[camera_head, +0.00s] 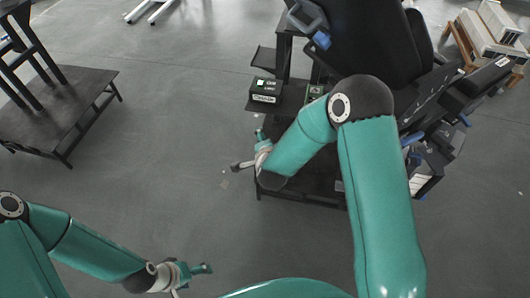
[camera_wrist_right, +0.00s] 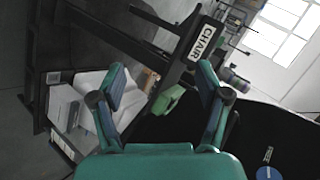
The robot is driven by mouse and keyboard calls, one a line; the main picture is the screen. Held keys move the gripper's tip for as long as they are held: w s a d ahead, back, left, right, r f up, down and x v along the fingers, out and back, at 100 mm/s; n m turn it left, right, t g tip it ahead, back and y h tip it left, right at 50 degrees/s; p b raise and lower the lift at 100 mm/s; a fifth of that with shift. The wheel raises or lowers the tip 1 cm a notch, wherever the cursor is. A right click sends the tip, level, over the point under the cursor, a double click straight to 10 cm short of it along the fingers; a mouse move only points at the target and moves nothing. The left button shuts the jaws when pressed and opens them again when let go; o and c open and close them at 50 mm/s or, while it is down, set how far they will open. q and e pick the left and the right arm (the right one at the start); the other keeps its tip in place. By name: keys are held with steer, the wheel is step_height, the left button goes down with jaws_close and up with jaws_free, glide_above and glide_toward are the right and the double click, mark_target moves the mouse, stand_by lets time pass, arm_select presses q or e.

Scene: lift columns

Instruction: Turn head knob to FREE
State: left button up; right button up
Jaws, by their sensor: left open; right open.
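In the right wrist view a blue round knob (camera_wrist_right: 268,173) with a white mark sits on a black surface at the lower right edge, partly cut off. My left gripper (camera_head: 196,275) is open and empty, low over the floor.
A black chair (camera_head: 360,40) stands at the upper right, with a labelled black box (camera_head: 266,90) beside it. A CHAIR sign (camera_wrist_right: 207,43) and a green piece (camera_wrist_right: 170,98) show in the wrist view. A dark table (camera_head: 70,100) stands left. The floor between is clear.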

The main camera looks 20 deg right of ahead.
steer(key=shift+s+a+f+n+g+y, duration=0.25)
steer(key=shift+s+f+n+g+y, duration=0.25)
steer(key=shift+s+f+n, duration=0.5)
steer(key=shift+s+r, duration=0.1)
steer(key=shift+m, duration=0.3)
steer(key=s+d+f+n+g+y, duration=0.1)
steer(key=s+d+f+n+g, duration=0.15)
steer(key=s+f, duration=0.65)
steer(key=s+a+f+n+g+y, duration=0.1)
steer(key=s+a+n+g+y, duration=0.1)
steer(key=s+n, duration=0.3)
steer(key=s+a+f+n+g+y, duration=0.1)
steer(key=s+a+n+g, duration=0.4)
steer(key=s, duration=0.8)
steer(key=shift+a+f+n+y, duration=0.2)
steer(key=shift+n+y, duration=0.25)
steer(key=shift+y, duration=0.35)
